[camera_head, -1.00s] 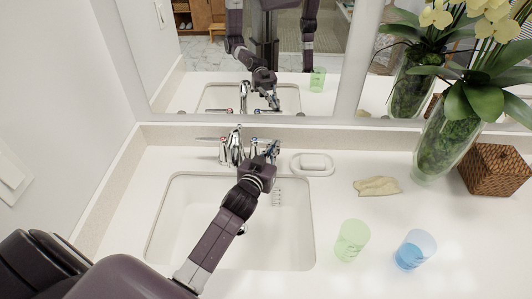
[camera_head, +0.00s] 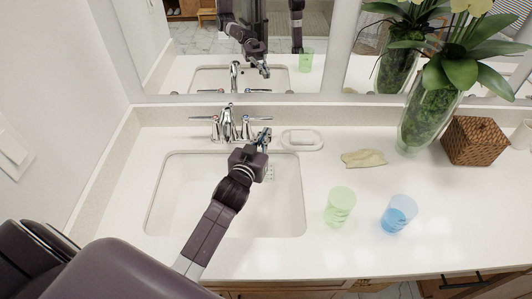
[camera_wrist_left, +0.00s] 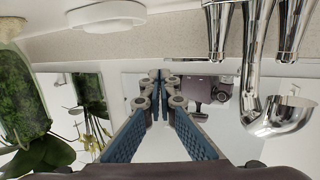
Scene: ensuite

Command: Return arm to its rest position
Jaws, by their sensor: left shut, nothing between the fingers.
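My left arm reaches over the white sink (camera_head: 170,205) toward the faucet. My left gripper (camera_head: 264,137) is beside the right tap handle, in front of the soap dish. In the left wrist view my left gripper (camera_wrist_left: 163,85) has its blue-padded fingers together at the tips, with nothing between them. The chrome faucet (camera_head: 229,122) stands behind the sink; it also shows upside down at the right of the left wrist view (camera_wrist_left: 252,70). Whether the gripper touches the tap handle I cannot tell. My right gripper is in neither view.
A soap dish (camera_head: 302,139), a beige cloth (camera_head: 364,158), a green cup (camera_head: 340,207) and a blue cup (camera_head: 398,214) stand right of the sink. A glass vase (camera_head: 428,125) and a wicker box (camera_head: 474,141) are further right. A mirror (camera_head: 300,30) is behind the counter.

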